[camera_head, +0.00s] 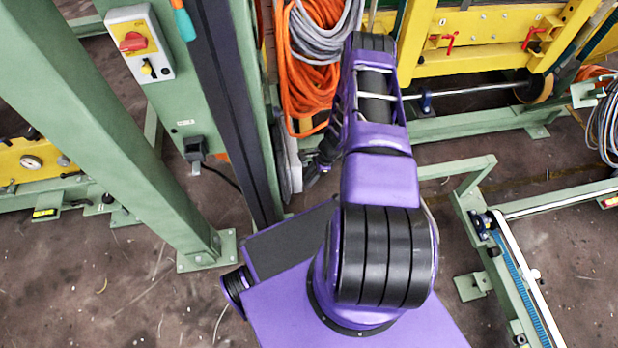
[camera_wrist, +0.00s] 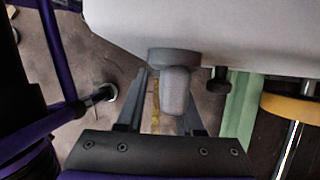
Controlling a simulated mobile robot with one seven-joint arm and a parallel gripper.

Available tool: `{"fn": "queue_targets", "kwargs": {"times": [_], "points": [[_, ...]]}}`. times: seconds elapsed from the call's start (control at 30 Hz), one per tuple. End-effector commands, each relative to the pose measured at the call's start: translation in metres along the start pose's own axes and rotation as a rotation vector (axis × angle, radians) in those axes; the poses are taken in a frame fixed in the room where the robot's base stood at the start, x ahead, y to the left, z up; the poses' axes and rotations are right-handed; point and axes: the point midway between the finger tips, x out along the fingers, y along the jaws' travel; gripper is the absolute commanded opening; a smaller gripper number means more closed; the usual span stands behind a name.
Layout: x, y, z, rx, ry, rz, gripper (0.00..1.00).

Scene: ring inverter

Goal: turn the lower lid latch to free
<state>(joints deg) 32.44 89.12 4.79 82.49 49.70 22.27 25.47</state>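In the wrist view, a grey latch (camera_wrist: 175,90) with a rounded handle hangs from a round base under the edge of a pale lid or housing (camera_wrist: 220,28). I take it for the lower lid latch, but no label shows. My gripper (camera_wrist: 166,98) has its two dark fingers apart, one to each side of the latch handle in the picture. I cannot tell whether either finger touches it. In the head view, my arm covers most of this spot. Only dark parts near my wrist show beside a narrow pale panel (camera_head: 292,160).
A small dark knob (camera_wrist: 218,80) sits right of the latch. A yellow-rimmed wheel (camera_wrist: 292,106) and green post (camera_wrist: 238,105) are further right. In the head view, orange cable coils (camera_head: 305,85) hang close to my arm, and a green column (camera_head: 235,110) stands left.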

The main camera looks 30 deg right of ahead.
Motion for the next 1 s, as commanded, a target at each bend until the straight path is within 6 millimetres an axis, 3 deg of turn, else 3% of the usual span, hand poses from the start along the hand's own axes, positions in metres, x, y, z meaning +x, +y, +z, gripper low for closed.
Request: {"fn": "queue_targets", "kwargs": {"times": [0.03, 0.17, 0.2, 0.57, 1.0], "points": [[0.0, 0.0, 0.0, 0.0, 0.0, 0.0, 0.25], [0.0, 0.0, 0.0, 0.0, 0.0, 0.0, 0.01], [0.0, 0.0, 0.0, 0.0, 0.0, 0.0, 0.0], [0.007, -0.002, -0.003, 0.009, -0.002, 0.045, 0.0], [0.004, -0.011, -0.001, 0.124, -0.002, 0.3, 0.0]]}}
